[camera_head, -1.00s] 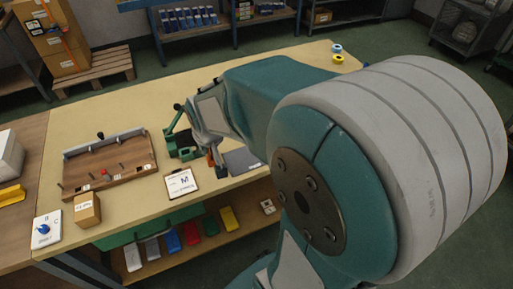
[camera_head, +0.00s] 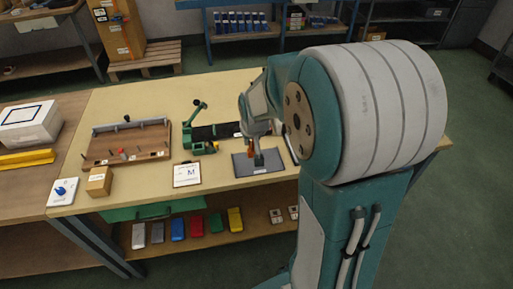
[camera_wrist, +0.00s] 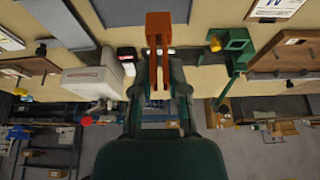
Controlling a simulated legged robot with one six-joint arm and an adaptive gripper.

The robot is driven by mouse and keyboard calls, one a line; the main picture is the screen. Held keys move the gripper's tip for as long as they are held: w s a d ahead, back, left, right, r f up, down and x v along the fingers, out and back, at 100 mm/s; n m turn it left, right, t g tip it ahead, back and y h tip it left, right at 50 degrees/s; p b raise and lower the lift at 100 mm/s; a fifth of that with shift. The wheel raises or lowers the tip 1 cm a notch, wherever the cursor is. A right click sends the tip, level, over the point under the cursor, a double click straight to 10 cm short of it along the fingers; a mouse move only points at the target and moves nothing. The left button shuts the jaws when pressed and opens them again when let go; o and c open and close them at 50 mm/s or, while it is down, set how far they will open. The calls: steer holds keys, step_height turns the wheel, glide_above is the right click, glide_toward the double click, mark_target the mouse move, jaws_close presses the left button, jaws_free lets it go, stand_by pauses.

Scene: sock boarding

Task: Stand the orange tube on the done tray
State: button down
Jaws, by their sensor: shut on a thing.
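My gripper (camera_head: 254,155) is shut on the orange tube (camera_head: 250,148) and points down at the dark grey tray (camera_head: 275,165), which has a white label on its front edge. In the head view the tube is small and partly hidden by the gripper, over the back left part of the tray. I cannot tell whether its lower end touches the tray. In the wrist view the orange tube (camera_wrist: 158,28) sticks out between the fingers of my gripper (camera_wrist: 159,85), in line with them.
A green lever device (camera_head: 197,125) and a black strip (camera_head: 215,132) stand behind and left of the tray. A card marked M (camera_head: 187,174) lies to the left. A wooden fixture board (camera_head: 128,145) and a small cardboard box (camera_head: 99,181) are farther left.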

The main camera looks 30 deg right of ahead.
steer(key=w+d+f, duration=0.1)
steer(key=f, duration=0.2)
steer(key=w+d+f, duration=0.2)
steer(key=f, duration=0.1)
steer(key=w+d+f, duration=0.1)
steer(key=f, duration=0.2)
steer(key=shift+w+d, duration=0.15)
steer(key=shift+w, duration=0.25)
steer(key=shift+d+f, duration=0.2)
steer(key=shift+f, duration=0.15)
steer(key=c, duration=0.6)
jaws_free()
steer(key=shift+a, duration=0.1)
steer(key=shift+c, duration=0.2)
